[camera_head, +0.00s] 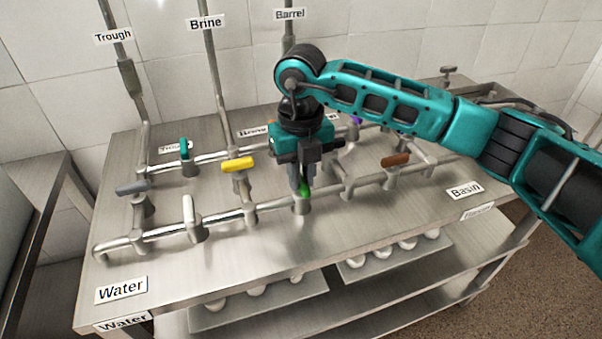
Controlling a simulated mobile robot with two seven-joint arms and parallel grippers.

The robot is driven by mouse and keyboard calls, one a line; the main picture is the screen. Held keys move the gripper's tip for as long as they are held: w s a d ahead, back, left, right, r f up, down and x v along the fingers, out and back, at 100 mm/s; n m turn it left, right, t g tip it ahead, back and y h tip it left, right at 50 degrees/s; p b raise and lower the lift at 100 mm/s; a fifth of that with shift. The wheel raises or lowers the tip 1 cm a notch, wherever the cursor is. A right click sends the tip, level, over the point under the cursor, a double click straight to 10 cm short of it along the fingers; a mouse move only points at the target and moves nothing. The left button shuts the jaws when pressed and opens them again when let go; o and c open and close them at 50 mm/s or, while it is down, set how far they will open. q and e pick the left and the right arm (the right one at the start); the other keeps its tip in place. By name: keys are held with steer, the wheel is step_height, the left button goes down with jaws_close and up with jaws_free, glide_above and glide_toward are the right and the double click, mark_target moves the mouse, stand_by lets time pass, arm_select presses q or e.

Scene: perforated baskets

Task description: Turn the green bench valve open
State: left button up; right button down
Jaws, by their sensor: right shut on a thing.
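The green bench valve (304,188) sits on the front pipe of the steel bench, near its middle. Only a small part of its green handle shows below my right gripper (301,187). My right gripper points down from above and is shut on the green handle. The gripper's fingers hide most of the handle, so its angle is hard to tell. My left gripper is not in view.
Other valves stand close by: yellow (240,164), white (190,218), grey (133,187), teal (184,149), brown (395,160) and a partly hidden purple one (355,121). Upright pipes rise at the back. The bench front (235,265) is clear.

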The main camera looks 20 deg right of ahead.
steer(key=n+b, duration=0.2)
steer(key=n, duration=0.1)
steer(key=shift+f+n, duration=0.1)
steer(key=shift+n, duration=0.2)
steer(key=n+b, duration=0.3)
steer(key=n, duration=0.1)
steer(key=shift+n, duration=0.3)
steer(key=shift+n+b, duration=0.4)
steer(key=shift+n, duration=0.5)
steer(key=n+b, duration=0.1)
steer(key=n, duration=0.1)
steer(key=shift+n, duration=0.3)
steer(key=n+b, duration=0.1)
steer(key=n, duration=0.3)
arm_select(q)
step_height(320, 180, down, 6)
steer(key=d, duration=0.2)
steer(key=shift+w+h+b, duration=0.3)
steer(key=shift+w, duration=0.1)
arm_select(e)
steer(key=shift+r+n, duration=0.2)
steer(key=shift+n, duration=0.1)
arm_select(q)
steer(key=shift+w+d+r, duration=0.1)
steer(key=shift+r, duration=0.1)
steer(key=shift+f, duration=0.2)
arm_select(e)
steer(key=c, duration=1.1)
jaws_free()
